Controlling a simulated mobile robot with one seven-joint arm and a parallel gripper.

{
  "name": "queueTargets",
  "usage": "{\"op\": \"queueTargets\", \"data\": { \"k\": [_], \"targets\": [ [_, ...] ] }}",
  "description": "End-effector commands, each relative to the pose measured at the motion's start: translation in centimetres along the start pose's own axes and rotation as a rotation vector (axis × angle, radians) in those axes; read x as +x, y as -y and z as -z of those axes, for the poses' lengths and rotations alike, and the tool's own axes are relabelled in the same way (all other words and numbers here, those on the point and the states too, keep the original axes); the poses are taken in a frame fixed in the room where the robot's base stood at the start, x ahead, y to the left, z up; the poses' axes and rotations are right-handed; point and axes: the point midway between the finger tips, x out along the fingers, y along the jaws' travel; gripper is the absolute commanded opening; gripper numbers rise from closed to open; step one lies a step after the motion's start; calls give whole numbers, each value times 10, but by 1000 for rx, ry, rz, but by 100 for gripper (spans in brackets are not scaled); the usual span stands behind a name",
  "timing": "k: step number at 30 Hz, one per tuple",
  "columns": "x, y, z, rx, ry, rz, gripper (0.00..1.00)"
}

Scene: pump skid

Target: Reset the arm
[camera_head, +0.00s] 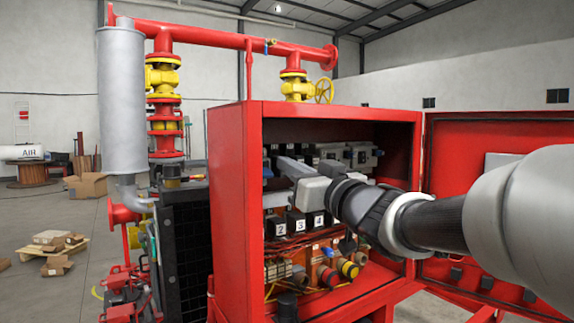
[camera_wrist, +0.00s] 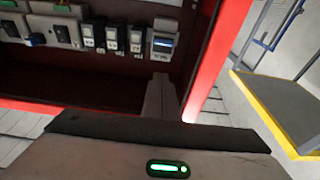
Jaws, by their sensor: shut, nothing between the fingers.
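My arm comes in from the right in the head view, and my gripper (camera_head: 284,163) is inside the open red cabinet (camera_head: 228,190), in front of the upper row of devices. In the wrist view my gripper (camera_wrist: 160,80) shows its two fingers together with nothing between them. The fingers point toward the device row, below a module with a small blue display (camera_wrist: 163,43). I cannot tell whether the fingertips touch anything. A green light glows on my gripper's body. My arm hides part of the cabinet's interior.
The red cabinet door (camera_head: 505,150) stands open at the right, behind my arm. Black numbered blocks (camera_head: 297,222) and coloured fittings (camera_head: 340,270) sit lower in the cabinet. A yellow-edged platform (camera_wrist: 275,112) lies at the wrist view's right. A grey cylinder (camera_head: 122,95) and red pipes stand left.

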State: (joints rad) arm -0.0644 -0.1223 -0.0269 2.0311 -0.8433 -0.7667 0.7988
Motion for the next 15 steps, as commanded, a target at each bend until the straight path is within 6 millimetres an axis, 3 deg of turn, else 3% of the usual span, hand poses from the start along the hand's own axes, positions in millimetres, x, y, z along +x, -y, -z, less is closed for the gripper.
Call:
{"op": "queueTargets", "data": {
  "k": [10, 13, 15],
  "targets": [
    [-4, -5, 2, -3, 8, -27, 0],
    [-19, -25, 2, -20, 55, -137, 0],
    [-42, -46, -2, -29, 127, -263, 0]
  ]
}}
